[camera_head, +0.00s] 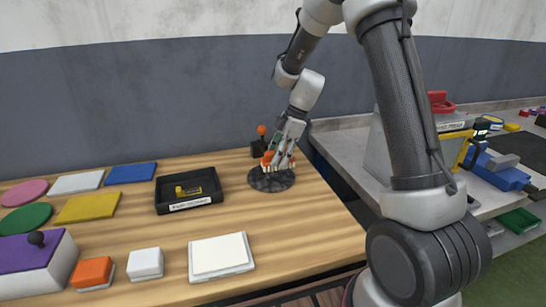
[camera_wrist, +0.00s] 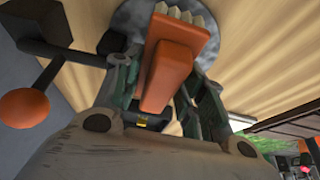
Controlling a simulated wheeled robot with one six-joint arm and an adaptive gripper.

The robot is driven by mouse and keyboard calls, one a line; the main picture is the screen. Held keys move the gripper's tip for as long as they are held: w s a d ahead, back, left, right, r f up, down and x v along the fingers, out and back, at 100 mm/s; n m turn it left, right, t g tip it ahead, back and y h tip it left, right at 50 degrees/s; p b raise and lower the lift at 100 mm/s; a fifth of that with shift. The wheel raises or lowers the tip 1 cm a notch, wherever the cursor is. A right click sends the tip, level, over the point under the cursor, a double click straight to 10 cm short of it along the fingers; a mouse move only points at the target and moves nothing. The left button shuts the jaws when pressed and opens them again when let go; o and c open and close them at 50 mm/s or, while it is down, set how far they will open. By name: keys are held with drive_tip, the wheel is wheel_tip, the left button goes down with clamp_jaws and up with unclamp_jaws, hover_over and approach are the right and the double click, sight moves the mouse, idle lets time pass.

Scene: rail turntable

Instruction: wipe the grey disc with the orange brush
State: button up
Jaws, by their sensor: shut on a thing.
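The grey disc (camera_head: 271,182) lies flat toward the back right of the wooden table; part of it also shows at the top of the wrist view (camera_wrist: 210,8). My gripper (camera_head: 281,158) is over the disc and shut on the orange brush (camera_head: 267,158). In the wrist view the brush (camera_wrist: 172,65) sits between the two fingers, with its pale bristles pointing toward the disc. The bristles appear at or very near the disc's surface; I cannot tell whether they touch.
A black block with an orange-knobbed lever (camera_head: 261,131) stands close behind the disc. A black tray (camera_head: 188,203) holding a yellow piece lies to its left. Several coloured pads and blocks fill the left side. The table's right edge is near the disc; a grey workbench (camera_head: 345,146) stands beyond.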

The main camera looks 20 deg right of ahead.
sight(265, 154)
drive_tip(key=shift+s+a, duration=0.15)
drive_tip(key=shift+a, duration=2.25)
drive_tip(key=shift+d, duration=2.5)
drive_tip(key=shift+w, duration=0.2)
drive_tip(key=shift+r, duration=4.05)
